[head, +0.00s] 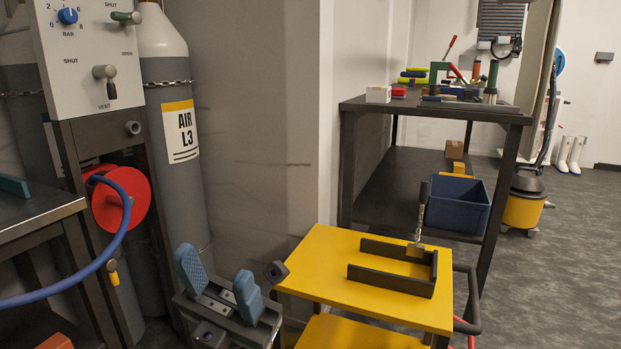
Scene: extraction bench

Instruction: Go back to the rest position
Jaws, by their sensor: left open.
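My left gripper (218,284) shows low in the head view, with two blue finger pads standing well apart. Its jaws are open and nothing is between them. It is just left of the yellow cart (325,262), in front of the grey gas cylinder. My right gripper is not in the picture.
A control panel (92,60), red hose reel (122,198) and blue hose (75,294) are at left. Open floor lies at right.

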